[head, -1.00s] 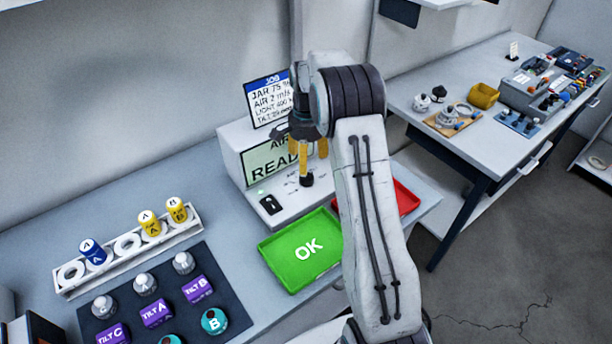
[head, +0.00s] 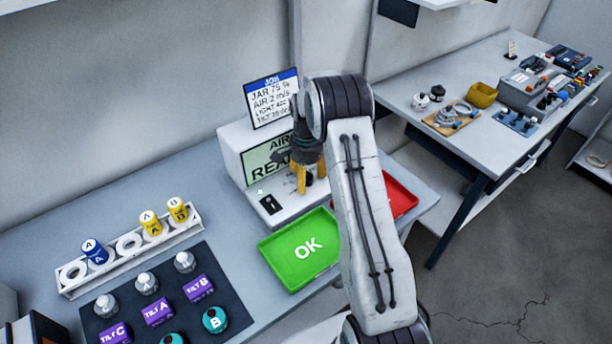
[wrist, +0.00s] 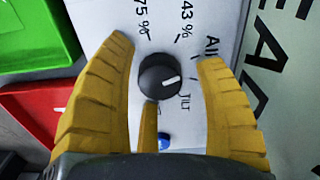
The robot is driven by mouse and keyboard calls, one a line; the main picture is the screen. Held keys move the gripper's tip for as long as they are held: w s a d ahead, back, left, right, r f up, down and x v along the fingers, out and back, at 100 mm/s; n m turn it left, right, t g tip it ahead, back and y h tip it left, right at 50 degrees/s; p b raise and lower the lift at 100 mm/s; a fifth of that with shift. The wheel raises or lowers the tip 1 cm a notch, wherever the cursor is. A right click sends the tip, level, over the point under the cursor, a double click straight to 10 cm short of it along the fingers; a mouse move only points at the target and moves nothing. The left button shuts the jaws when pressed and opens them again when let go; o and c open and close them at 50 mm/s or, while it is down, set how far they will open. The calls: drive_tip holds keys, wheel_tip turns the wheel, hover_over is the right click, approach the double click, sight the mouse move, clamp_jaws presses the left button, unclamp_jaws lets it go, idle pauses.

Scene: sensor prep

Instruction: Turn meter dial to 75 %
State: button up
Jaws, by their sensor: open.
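The meter (head: 230,150) is a white box with a pale screen, partly hidden by my arm, reading "AIR" and "REA…". In the wrist view, its black round dial (wrist: 152,75) has a white pointer mark facing right, between the "AIR" and "TILT" labels. The "75 %" label (wrist: 141,20) is at the upper left of the dial and "43 %" (wrist: 187,20) at the upper right. My gripper (wrist: 167,53) is open, its yellow fingers on either side of the dial with gaps showing. A third finger is below it. The gripper (head: 307,180) also shows before the meter in the head view.
A job card (head: 270,103) stands on the meter. A green OK tray (head: 285,262) and red tray (head: 402,195) lie in front. A white rack (head: 190,228) with jars and a dark mat (head: 235,285) with sensors are at left.

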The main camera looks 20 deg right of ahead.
drive_tip(key=c, duration=1.2)
